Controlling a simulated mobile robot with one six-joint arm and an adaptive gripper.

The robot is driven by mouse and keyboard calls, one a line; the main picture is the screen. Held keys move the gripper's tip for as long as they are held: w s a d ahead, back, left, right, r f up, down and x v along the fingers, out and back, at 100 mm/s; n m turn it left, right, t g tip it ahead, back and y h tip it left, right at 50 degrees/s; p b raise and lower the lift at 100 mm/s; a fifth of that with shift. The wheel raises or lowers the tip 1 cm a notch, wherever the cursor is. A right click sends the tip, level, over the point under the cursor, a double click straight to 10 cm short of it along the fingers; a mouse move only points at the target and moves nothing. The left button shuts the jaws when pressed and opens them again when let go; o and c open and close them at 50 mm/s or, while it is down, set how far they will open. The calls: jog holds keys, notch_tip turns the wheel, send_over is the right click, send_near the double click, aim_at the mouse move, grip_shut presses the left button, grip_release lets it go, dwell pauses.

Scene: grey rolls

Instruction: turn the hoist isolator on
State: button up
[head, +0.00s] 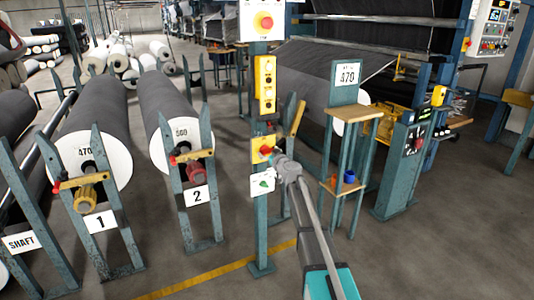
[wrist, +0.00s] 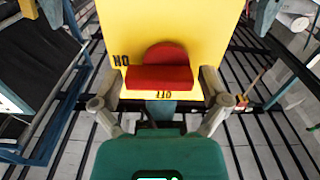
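The hoist isolator is a yellow box (head: 257,144) on a blue-green post, with a red rotary handle (head: 266,150). In the wrist view the yellow face (wrist: 190,35) fills the upper middle, and its lettering appears upside down, ON at the left and OFF below the handle. The red handle (wrist: 160,78) has its bar lying across the picture; which mark it points to I cannot tell. My gripper (wrist: 161,82) is open, one finger on each side of the handle, with gaps between fingertips and bar. In the head view my gripper (head: 280,160) is right at the box.
On the same post are a yellow button box (head: 265,84) and a red emergency button (head: 265,22) above, and a white plate with a green mark (head: 263,183) below. A wooden-shelved stand (head: 352,113) is close right of my arm. Grey rolls (head: 165,105) stand left.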

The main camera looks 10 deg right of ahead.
jog(key=c, duration=0.7)
jog(key=shift+o, duration=0.2)
jog(key=shift+m, duration=0.6)
jog(key=shift+c, duration=0.2)
jog(key=o, duration=1)
jog(key=shift+c, duration=0.2)
jog(key=shift+s, duration=0.15)
jog(key=v, duration=1.1)
jog(key=shift+s, duration=0.35)
jog(key=shift+d, duration=0.1)
